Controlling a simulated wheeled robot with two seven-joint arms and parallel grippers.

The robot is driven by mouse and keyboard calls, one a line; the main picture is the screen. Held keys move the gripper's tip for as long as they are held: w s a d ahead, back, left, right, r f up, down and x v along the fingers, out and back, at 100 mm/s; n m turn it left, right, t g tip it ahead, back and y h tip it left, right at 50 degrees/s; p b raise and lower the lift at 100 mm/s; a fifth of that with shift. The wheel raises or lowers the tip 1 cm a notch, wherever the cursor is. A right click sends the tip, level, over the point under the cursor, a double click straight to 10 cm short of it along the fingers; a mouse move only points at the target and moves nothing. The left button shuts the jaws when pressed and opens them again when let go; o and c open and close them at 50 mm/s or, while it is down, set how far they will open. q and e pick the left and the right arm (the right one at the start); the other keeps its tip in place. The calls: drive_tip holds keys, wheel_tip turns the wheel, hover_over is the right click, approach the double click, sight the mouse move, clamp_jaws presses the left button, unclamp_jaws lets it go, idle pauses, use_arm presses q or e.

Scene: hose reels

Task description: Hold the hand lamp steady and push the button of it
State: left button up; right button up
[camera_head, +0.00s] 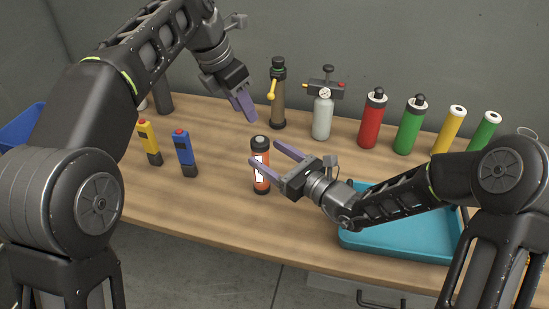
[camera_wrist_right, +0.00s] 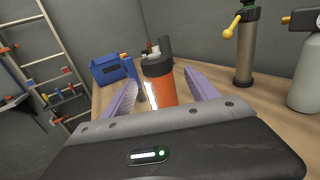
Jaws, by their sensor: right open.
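The hand lamp (camera_head: 262,178) is an orange cylinder with black ends and a white label, upright on the wooden table. My right gripper (camera_head: 264,152) is open, with one finger on each side of the lamp in the head view. In the right wrist view the lamp (camera_wrist_right: 160,88) stands between the spread purple fingers (camera_wrist_right: 160,80), and no firm grip shows. My left gripper (camera_head: 249,117) is above and behind the lamp, empty, pointing down, its fingers close together. The lamp's button cannot be made out clearly.
A yellow device (camera_head: 148,140) and a blue device (camera_head: 185,152) stand left of the lamp. A hand pump (camera_head: 278,100), a grey bottle (camera_head: 322,118), and red (camera_head: 371,122) and green (camera_head: 409,130) cylinders stand behind. A teal tray (camera_head: 395,243) lies under my right arm.

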sight(253, 144)
drive_tip(key=x, duration=0.6)
drive_tip(key=shift+w+a, duration=0.15)
drive_tip(key=shift+w, duration=0.05)
drive_tip(key=shift+c, duration=0.3)
clamp_jaws()
use_arm(q)
clamp_jaws()
idle(0.4)
idle(1.4)
